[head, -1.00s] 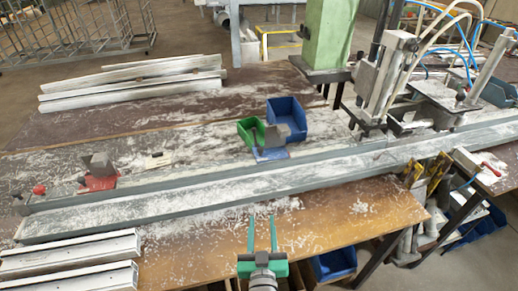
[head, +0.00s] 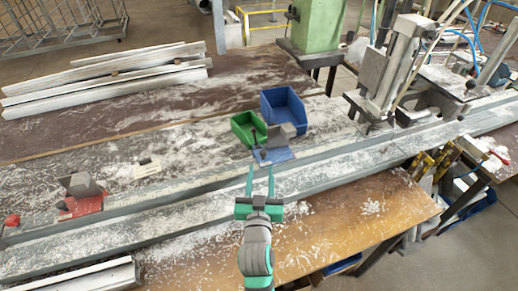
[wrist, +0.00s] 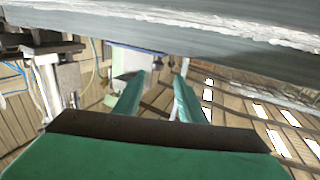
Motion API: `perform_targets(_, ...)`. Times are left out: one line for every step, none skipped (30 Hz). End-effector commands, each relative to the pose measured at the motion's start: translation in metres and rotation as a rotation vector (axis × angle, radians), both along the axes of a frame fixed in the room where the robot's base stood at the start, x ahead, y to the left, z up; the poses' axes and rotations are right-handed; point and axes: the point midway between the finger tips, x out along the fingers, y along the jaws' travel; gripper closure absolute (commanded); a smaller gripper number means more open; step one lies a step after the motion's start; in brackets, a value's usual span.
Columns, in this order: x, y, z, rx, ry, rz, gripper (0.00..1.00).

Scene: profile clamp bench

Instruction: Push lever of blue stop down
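The blue stop (head: 277,154) sits on the bench rail, right of centre in the head view, with a grey block (head: 281,138) on it. A small dark piece at its left, in front of the green bin, may be its lever; it is too small to be sure. My gripper (head: 260,172) has its two green fingers apart with nothing between them. Its fingertips appear just in front of the blue stop; whether they touch it cannot be told. The wrist view shows the open fingers (wrist: 157,88) below a grey rail, with a pale block near the left fingertip.
A green bin (head: 244,128) and a blue bin (head: 284,108) stand behind the blue stop. A red stop (head: 80,206) is on the left. A clamp machine (head: 398,68) stands at the right. White profiles (head: 110,78) lie at the back left. Shavings cover the bench.

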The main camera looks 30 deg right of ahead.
Motion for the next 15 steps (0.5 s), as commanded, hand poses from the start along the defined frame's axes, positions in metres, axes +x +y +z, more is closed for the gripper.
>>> perform_targets(0.005, -0.005, 0.001, -0.001, -0.001, -0.002, 0.63)
perform_targets(0.008, -0.007, 0.001, -0.001, -0.001, -0.003, 0.63)
perform_targets(0.013, -0.012, 0.001, 0.0, -0.002, -0.003, 0.63)
perform_targets(0.017, -0.015, 0.001, 0.0, -0.003, -0.003, 0.63)
perform_targets(0.021, -0.018, 0.001, 0.0, -0.002, -0.004, 0.63)
perform_targets(0.026, -0.022, 0.001, 0.0, -0.002, -0.004, 0.63)
perform_targets(0.031, -0.025, 0.001, 0.0, -0.003, -0.004, 0.63)
perform_targets(0.035, -0.028, 0.001, 0.0, -0.002, -0.003, 0.63)
perform_targets(0.04, -0.032, 0.001, 0.0, -0.003, -0.003, 0.63)
perform_targets(0.044, -0.035, 0.001, 0.0, -0.003, -0.003, 0.63)
perform_targets(0.048, -0.037, 0.001, 0.0, -0.002, -0.003, 0.63)
perform_targets(0.053, -0.041, 0.001, 0.0, -0.001, -0.002, 0.63)
perform_targets(0.056, -0.043, 0.001, 0.001, -0.002, -0.002, 0.63)
perform_targets(0.059, -0.046, 0.001, 0.001, -0.002, -0.002, 0.63)
perform_targets(0.064, -0.049, 0.001, 0.001, -0.001, -0.002, 0.63)
